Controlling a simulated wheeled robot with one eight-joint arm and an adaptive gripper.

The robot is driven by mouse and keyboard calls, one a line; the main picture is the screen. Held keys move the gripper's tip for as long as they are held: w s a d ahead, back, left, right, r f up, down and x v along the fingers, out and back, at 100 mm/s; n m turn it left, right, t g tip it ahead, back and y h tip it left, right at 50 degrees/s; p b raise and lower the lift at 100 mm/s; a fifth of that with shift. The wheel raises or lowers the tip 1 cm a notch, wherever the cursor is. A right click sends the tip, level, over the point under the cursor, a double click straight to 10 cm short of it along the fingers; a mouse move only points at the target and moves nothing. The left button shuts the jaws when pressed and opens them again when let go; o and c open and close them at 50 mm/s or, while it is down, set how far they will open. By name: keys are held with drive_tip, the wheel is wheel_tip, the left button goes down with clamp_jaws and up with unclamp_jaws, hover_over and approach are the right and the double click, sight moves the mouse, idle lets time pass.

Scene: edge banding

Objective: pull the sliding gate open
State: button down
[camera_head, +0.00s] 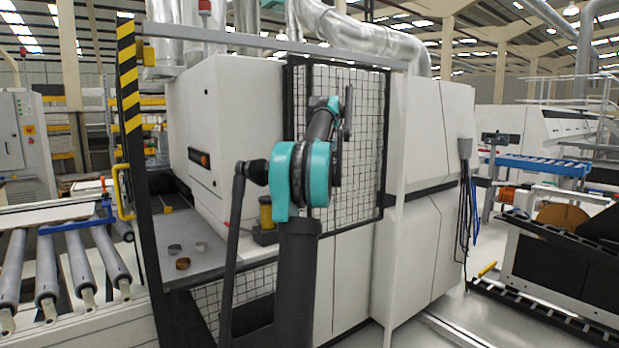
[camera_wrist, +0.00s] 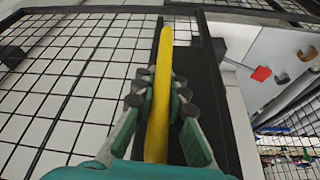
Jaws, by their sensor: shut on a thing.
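The sliding gate is a black-framed mesh panel (camera_head: 365,165) in front of the white machine, partly hidden behind my arm in the head view. In the wrist view its mesh (camera_wrist: 60,90) fills the left side, and a dark upright (camera_wrist: 212,110) stands to the right. A long yellow handle bar (camera_wrist: 163,60) runs up the middle of the wrist view. My gripper (camera_wrist: 158,95) is shut on the bar, with teal and dark fingers on both sides of it. The fingertips cannot be made out in the head view.
A black-and-yellow striped post (camera_head: 130,80) with a yellow handle (camera_head: 123,192) stands at left. A grey table (camera_head: 205,262) with small parts lies beside the machine. A roller conveyor (camera_head: 45,270) is at far left. A pale upright post (camera_head: 397,190) stands right of the mesh.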

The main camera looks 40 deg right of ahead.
idle(0.3)
drive_tip(key=c, duration=1.5)
unclamp_jaws()
drive_tip(key=shift+c, duration=0.2)
drive_tip(key=v, duration=1.2)
drive_tip(key=shift+s, duration=0.1)
